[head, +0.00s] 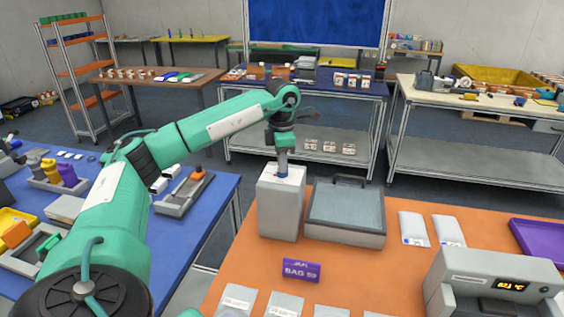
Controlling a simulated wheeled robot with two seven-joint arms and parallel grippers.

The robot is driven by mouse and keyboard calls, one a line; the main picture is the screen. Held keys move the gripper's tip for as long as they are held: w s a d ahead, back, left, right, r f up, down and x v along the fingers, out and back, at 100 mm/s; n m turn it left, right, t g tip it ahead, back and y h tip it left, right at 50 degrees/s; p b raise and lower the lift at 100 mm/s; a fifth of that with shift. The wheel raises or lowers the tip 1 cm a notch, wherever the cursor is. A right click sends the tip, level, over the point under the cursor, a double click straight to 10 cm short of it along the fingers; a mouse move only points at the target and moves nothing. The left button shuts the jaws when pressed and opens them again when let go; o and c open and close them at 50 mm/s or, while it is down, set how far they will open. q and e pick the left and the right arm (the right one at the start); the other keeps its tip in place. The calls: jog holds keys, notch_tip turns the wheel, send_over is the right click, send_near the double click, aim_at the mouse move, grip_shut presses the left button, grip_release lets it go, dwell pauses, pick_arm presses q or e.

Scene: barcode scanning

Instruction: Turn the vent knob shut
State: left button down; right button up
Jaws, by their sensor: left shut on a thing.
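My left gripper (283,162) comes in from the left and points straight down at the top of a tall light grey box (279,212) on the orange table (258,268). Its fingers are shut on the vent knob on the box top. The knob itself is mostly hidden by the fingers, and I cannot tell how far it is turned. A small patch of blue shows on the box top by the fingertips. My right gripper is not in view.
A purple BAG sign (301,270), white packets (413,229) and a grey machine with a lit display (490,290) share the table. A blue table (215,212) lies left, across a gap.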

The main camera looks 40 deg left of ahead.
pick_arm(q)
jog(key=n, duration=0.2)
jog(key=shift+r+n, duration=0.1)
jog(key=shift+n, duration=0.3)
jog(key=n, duration=0.3)
jog(key=shift+n, duration=0.3)
jog(key=n+p, duration=0.1)
jog(key=n, duration=0.5)
jog(key=shift+n, duration=0.3)
jog(key=c, duration=1.5)
grip_release()
